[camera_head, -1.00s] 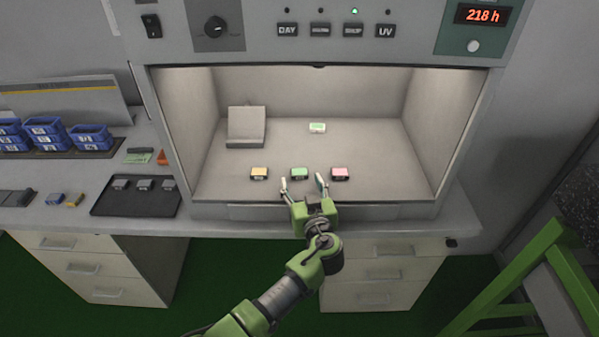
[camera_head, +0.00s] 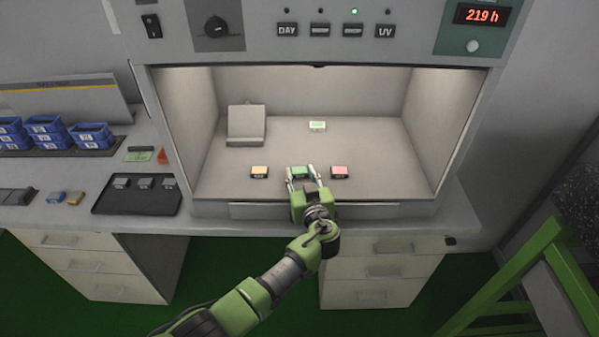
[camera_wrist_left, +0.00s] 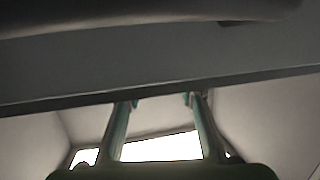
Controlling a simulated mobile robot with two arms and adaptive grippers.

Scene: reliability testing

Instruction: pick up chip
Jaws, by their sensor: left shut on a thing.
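Three chips stand in a row near the front of the lit chamber: a yellow-topped chip (camera_head: 259,172) at left, a green-topped chip (camera_head: 300,171) in the middle and a pink-topped chip (camera_head: 340,172) at right. My left gripper (camera_head: 301,173) reaches in over the front edge and is shut on the green-topped chip, one finger on each side. In the left wrist view my left gripper's fingers (camera_wrist_left: 163,104) show against the chamber, but I cannot make out the chip there. My right gripper is not in view.
A dark tray (camera_head: 137,196) and blue bins (camera_head: 92,136) are on the left bench. A green frame (camera_head: 520,270) stands at right.

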